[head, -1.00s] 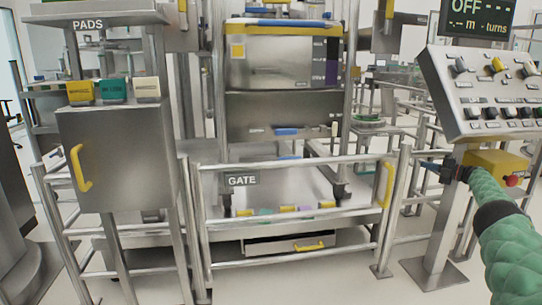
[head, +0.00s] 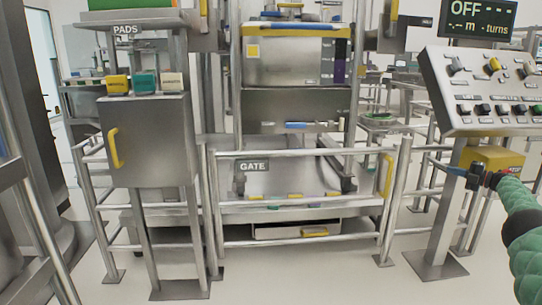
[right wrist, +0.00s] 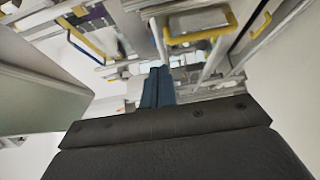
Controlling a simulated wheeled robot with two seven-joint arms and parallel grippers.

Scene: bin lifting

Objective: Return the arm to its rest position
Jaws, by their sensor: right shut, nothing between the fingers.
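My right arm comes in at the right edge of the head view in a green sleeve. Its small dark blue gripper (head: 460,171) points left, in front of the control stand's post and just below and left of a yellow box. In the right wrist view the blue fingers (right wrist: 157,86) are together with nothing between them. I cannot tell from the head view how far the gripper is from the post. My left gripper is not in view.
A railing with a gate (head: 252,166) stands ahead, before a steel bin lift frame. A pads cabinet (head: 150,140) is at left. The control panel (head: 490,90) and yellow box (head: 490,157) are at right. Bare floor shows in front.

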